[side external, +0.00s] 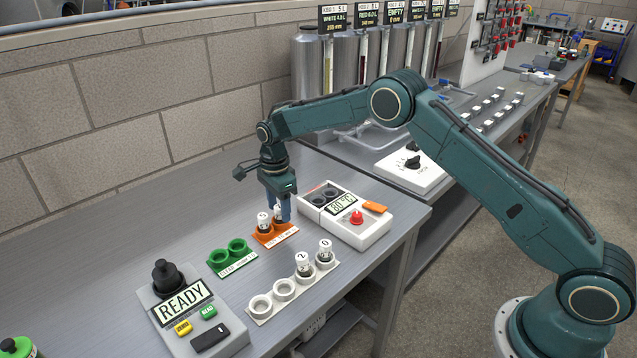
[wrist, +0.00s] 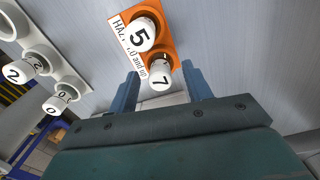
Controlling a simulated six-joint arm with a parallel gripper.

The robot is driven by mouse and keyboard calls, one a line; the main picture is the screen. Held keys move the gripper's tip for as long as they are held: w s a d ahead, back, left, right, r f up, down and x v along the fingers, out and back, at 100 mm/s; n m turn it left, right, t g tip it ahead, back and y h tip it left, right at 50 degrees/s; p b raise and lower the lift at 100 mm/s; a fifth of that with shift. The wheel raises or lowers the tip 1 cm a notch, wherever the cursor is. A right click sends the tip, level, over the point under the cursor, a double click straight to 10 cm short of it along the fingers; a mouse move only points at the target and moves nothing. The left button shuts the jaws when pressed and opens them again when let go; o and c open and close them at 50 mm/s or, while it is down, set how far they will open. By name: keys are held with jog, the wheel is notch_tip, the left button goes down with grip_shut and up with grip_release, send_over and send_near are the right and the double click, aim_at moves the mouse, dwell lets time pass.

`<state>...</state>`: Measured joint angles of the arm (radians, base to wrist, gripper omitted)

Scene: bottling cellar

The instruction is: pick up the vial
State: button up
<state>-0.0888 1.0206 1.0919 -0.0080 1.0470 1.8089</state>
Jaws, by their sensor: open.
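Two white-capped vials stand in the orange holder (side external: 268,239). In the wrist view they are marked 5 (wrist: 141,35) and 7 (wrist: 160,78). My gripper (side external: 278,210) points down over the holder and is open. In the wrist view the vial marked 7 shows between the tips of my gripper (wrist: 162,76), with a gap on each side; the vial marked 5 lies beyond the tips. Two more vials, marked 2 (side external: 303,264) and 0 (side external: 325,252), stand in the white rack (side external: 265,314). Whether the fingers reach down beside vial 7 is hard to tell.
The white rack's two near cups are empty. An empty green holder (side external: 232,260) stands left of the orange one. A heater unit (side external: 362,232) with a red knob is close on the right. A READY device (side external: 188,315) stands front left. The bench (side external: 90,265) is clear at left.

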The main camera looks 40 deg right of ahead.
jog(key=shift+f, duration=0.6)
jog(key=c, duration=1.1)
